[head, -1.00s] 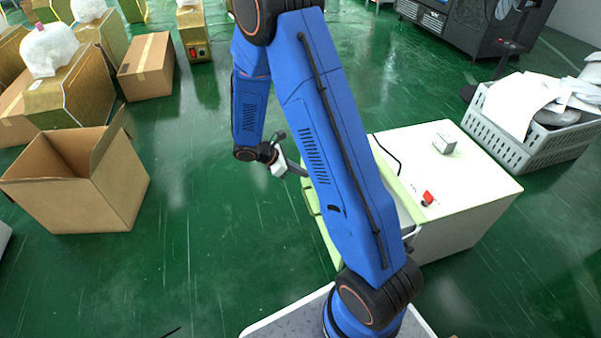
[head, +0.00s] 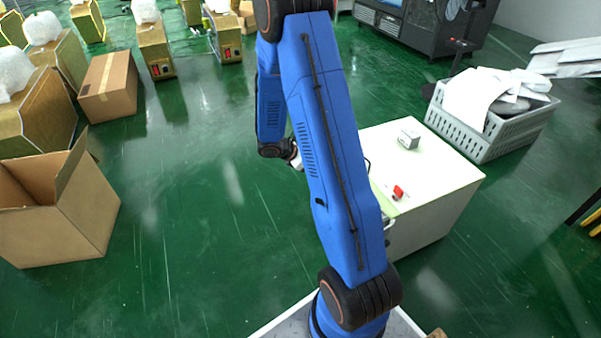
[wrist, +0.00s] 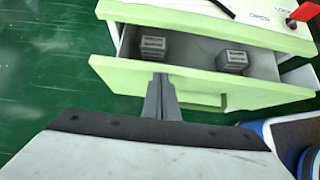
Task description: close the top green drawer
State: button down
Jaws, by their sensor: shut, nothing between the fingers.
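The top green drawer (wrist: 200,82) shows in the wrist view. It stands pulled out from the white cabinet (wrist: 255,40), with its pale green front towards me. Two small grey boxes (wrist: 153,47) (wrist: 232,60) lie inside it. My gripper (wrist: 160,80) is shut and empty, with its fingertips overlapping the drawer's front near the middle. I cannot tell whether they touch it. In the head view the white cabinet (head: 440,165) stands right of my blue arm, which hides the drawer. Only a little of my gripper (head: 296,155) shows there.
A small grey box (head: 409,139) and a red knob (head: 398,192) are on the cabinet top. A grey crate (head: 480,135) of white items stands behind right. Cardboard boxes (head: 60,225) (head: 108,87) stand at left. The green floor between is clear.

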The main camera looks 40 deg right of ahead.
jog(key=shift+s+d, duration=0.25)
jog(key=shift+d, duration=1.05)
jog(key=shift+s+d, duration=0.25)
jog(key=shift+d, duration=1)
